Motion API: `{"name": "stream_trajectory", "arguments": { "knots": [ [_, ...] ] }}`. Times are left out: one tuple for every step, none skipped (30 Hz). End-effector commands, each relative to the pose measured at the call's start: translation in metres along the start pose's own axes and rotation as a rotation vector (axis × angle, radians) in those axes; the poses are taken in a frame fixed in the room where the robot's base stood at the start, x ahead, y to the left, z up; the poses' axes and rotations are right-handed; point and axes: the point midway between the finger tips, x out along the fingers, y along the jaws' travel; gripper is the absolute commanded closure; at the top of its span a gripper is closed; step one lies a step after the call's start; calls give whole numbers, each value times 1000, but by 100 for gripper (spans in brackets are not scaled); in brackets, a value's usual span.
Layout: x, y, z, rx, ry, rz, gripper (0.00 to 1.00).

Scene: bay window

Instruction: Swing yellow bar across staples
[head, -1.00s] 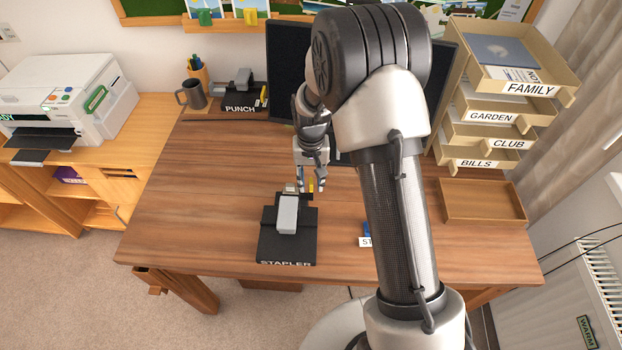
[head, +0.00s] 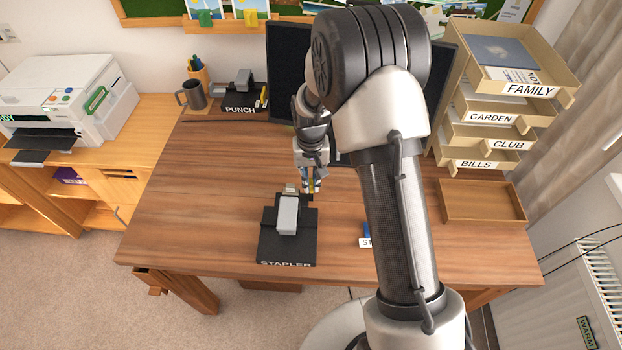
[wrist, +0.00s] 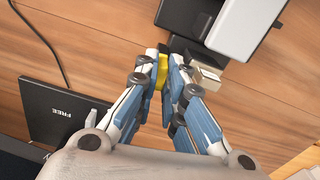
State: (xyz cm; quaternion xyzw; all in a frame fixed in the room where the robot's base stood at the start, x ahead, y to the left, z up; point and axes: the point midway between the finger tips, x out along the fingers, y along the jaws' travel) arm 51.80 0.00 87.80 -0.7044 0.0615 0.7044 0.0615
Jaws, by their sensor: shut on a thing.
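The stapler (head: 287,214) stands on its black base (head: 287,250), labelled STAPLER, near the front middle of the desk. The yellow bar (wrist: 161,71) is at the stapler's far end. My gripper (head: 311,188) is just behind that end and shut on the yellow bar. In the wrist view my gripper (wrist: 164,68) has a finger on each side of the bar, and the fingers hide part of it. The grey stapler arm (wrist: 240,25) and a pale block (wrist: 209,78) lie close by the fingertips. I cannot make out the staples.
Labelled trays (head: 497,117) and a shallow wooden tray (head: 483,203) are on the right. The desk left of the stapler is clear.

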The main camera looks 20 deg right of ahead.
Motion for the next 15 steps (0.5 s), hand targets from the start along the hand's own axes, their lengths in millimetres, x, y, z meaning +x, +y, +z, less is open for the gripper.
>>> {"name": "stream_trajectory", "arguments": {
  "knots": [
    [0, 0, 0, -17, -1, 0, 100],
    [-1, 0, 0, -31, -1, 0, 100],
    [-1, 0, 0, -51, -1, 0, 100],
    [-1, -1, 0, -70, -1, 0, 100],
    [-1, -1, 0, -88, -1, 0, 100],
    [-1, -1, 0, -116, -1, 0, 100],
    [-1, -1, 0, -140, -1, 0, 100],
    [-1, -2, 0, -164, -1, 0, 100],
    [-1, -2, 0, -198, -1, 0, 100],
    [-2, -2, 0, -225, -1, 0, 100],
    [-2, -2, 0, -252, -1, 0, 100],
    [-2, -3, 0, -290, -1, 0, 100],
    [-2, -3, 1, -318, -1, 0, 100],
    [-1, -3, 1, -347, -1, 0, 100],
    [-1, -3, 1, -386, 0, 0, 100]
  ]
}}
